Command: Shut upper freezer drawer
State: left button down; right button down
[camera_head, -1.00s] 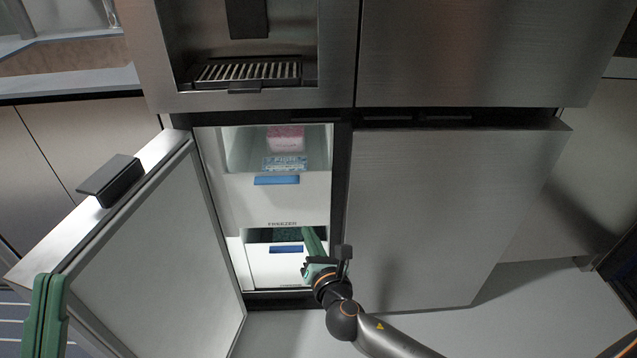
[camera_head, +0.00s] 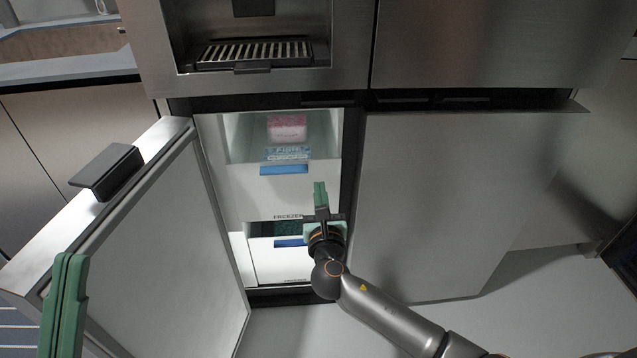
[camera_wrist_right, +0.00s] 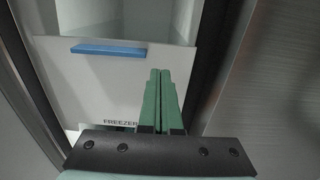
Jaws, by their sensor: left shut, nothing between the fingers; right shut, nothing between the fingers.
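The upper freezer drawer (camera_head: 245,193) is a white front with a blue handle strip (camera_head: 284,170) and the word FREEZER at its lower edge. Its open top shows a pink package and a blue-and-white package inside. It also shows in the right wrist view (camera_wrist_right: 85,85). My right gripper (camera_head: 319,185) is shut and empty, its green fingers over the right part of the drawer front; I cannot tell whether they touch it. In the wrist view its fingertips (camera_wrist_right: 160,72) lie right of the blue strip. My left gripper (camera_head: 72,258) is shut at the lower left, by the open door.
The open freezer door (camera_head: 150,255) with a black handle (camera_head: 107,172) stands at the left. A closed steel door (camera_head: 450,200) is on the right. A lower drawer (camera_head: 275,262) with a blue strip sits below. Clear floor (camera_head: 560,300) lies at the lower right.

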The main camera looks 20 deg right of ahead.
aim_at(317, 170)
jog(key=b+x, duration=0.1)
jog(key=x, duration=0.3)
jog(key=shift+f, duration=0.1)
jog(key=shift+w+d, duration=0.15)
jog(key=shift+w, duration=0.3)
jog(key=b+x, duration=0.1)
jog(key=x, duration=0.3)
jog(key=shift+w+d, duration=0.1)
jog(key=shift+w, duration=0.15)
jog(key=shift+d+r, duration=0.1)
jog(key=shift+r, duration=0.2)
jog(key=shift+w+d, duration=0.1)
